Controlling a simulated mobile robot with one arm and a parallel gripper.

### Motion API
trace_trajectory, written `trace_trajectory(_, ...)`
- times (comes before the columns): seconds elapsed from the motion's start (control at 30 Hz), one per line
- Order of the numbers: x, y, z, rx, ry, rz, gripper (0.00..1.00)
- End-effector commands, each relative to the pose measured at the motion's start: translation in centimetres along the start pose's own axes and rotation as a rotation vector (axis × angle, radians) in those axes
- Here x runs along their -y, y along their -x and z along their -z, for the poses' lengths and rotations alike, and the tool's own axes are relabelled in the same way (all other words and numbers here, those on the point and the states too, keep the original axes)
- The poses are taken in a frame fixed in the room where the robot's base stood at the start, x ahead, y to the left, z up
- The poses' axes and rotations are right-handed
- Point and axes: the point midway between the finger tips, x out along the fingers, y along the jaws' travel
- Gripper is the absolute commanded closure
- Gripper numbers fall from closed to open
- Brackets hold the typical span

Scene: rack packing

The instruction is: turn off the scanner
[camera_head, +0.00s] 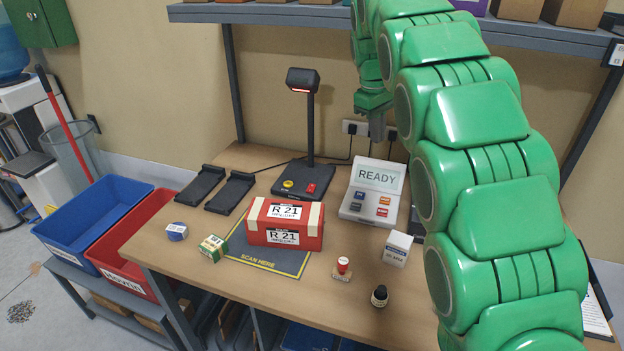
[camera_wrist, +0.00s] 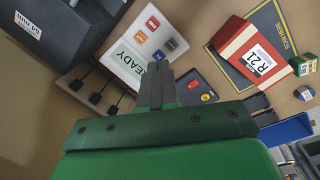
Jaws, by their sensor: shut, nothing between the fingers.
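The scanner (camera_head: 303,82) is a black head on a post, with a red glowing strip under the head. Its black base (camera_head: 300,176) carries a yellow round button (camera_head: 287,184) and a red switch (camera_head: 311,188). In the wrist view the red switch (camera_wrist: 205,97) shows right of the fingers, on the partly hidden base. My gripper (camera_head: 376,136) hangs fingers-down behind the READY console (camera_head: 376,190), to the right of the scanner post and above the table. In the wrist view my gripper (camera_wrist: 158,75) has its fingers together, empty and apart from the switch.
A red R 21 box (camera_head: 284,224) sits on the scan mat (camera_head: 268,256) in front of the scanner. Small items, including a white box (camera_head: 397,248), stand on the table. A shelf (camera_head: 270,13) runs above. Blue (camera_head: 95,220) and red bins stand left.

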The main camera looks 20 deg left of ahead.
Motion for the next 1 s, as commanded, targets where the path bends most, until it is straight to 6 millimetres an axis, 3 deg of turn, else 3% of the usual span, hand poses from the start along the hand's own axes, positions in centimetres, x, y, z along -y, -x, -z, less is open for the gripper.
trace_trajectory(0.4,0.4,-2.1,7.0,-0.027,0.169,-0.013,1.00)
trace_trajectory(1.0,3.1,-5.7,15.4,-0.079,0.411,-0.015,1.00)
